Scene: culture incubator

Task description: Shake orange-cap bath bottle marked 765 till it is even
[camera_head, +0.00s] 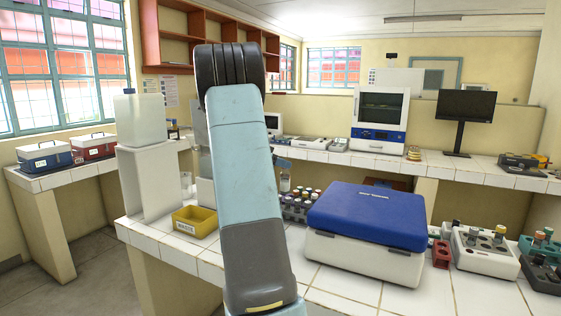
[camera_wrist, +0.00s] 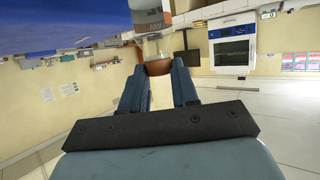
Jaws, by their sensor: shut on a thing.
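In the wrist view, which looks upside down, my gripper (camera_wrist: 160,67) is shut on a bottle (camera_wrist: 152,40) at its orange-brown cap end. The cap (camera_wrist: 158,68) sits between the two fingertips. The bottle has clear walls and a label whose marking is too small to read surely. In the head view my arm hides most of the gripper. A clear bottle (camera_head: 285,183) shows just right of the arm, above the bench and apart from it. The contents are too small to judge.
A white box with a blue lid (camera_head: 370,216) stands right of my arm. A rack of several capped vials (camera_head: 298,207) is beside it. A yellow bin (camera_head: 195,221) and a white jug (camera_head: 140,120) on a stand are at left. A white vial block (camera_head: 485,257) stands at right.

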